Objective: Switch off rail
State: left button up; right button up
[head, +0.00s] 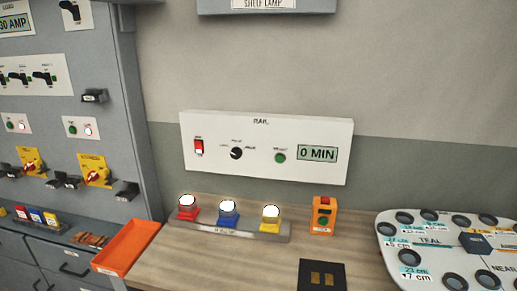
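A white control panel labelled RAIL (266,148) is on the wall above the wooden bench. At its left is a red rocker switch (199,147); its position is too small to tell. Right of it are a black rotary knob (236,153), a green round button (280,157) and a display (317,153) reading "0 MIN". Neither of my grippers shows in the head view.
On the bench (200,262) are red, blue and yellow lamp buttons (228,212), an orange box (323,215), an orange tray (126,246) and a black plate (322,275). A grey cabinet (105,60) stands left. A white board with holes (445,250) lies right.

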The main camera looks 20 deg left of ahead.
aim_at(198, 145)
jog(key=u, duration=2.1)
jog(key=i+j, duration=0.35)
jog(key=j, duration=0.2)
